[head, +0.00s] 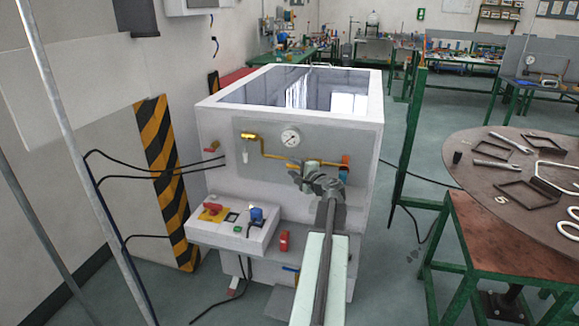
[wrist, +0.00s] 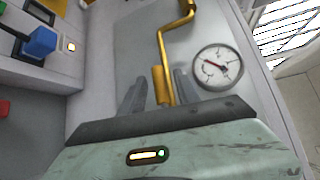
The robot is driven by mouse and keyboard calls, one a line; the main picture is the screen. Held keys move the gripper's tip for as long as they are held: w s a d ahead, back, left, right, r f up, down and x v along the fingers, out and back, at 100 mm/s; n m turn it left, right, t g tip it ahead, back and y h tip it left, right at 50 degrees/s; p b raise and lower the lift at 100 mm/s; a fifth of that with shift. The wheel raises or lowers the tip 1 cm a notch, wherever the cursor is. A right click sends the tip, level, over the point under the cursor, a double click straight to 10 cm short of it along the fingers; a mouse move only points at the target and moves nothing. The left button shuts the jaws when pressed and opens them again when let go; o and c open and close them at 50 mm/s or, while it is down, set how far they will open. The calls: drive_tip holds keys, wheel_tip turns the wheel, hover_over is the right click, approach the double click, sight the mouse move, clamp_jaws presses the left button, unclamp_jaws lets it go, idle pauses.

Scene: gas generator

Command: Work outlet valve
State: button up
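The white generator cabinet (head: 240,170) stands ahead with a grey front panel. A brass pipe (head: 270,154) runs across the panel to fittings at its right, partly hidden behind my gripper (head: 318,180). In the wrist view my gripper (wrist: 160,92) is open, with its two grey fingers apart. A brass fitting (wrist: 158,80) at the end of the bent pipe (wrist: 165,45) shows between the fingers. I cannot tell whether they touch it. Which fitting is the outlet valve is not clear. A round pressure gauge (head: 290,138) sits above the pipe; it is also in the wrist view (wrist: 217,66).
A red-handled fitting (head: 212,147) is on the left side. A round table (head: 510,165) with tools stands at right.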

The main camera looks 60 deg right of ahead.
drive_tip(key=x, duration=0.4)
drive_tip(key=shift+w, duration=0.1)
clamp_jaws()
idle(1.1)
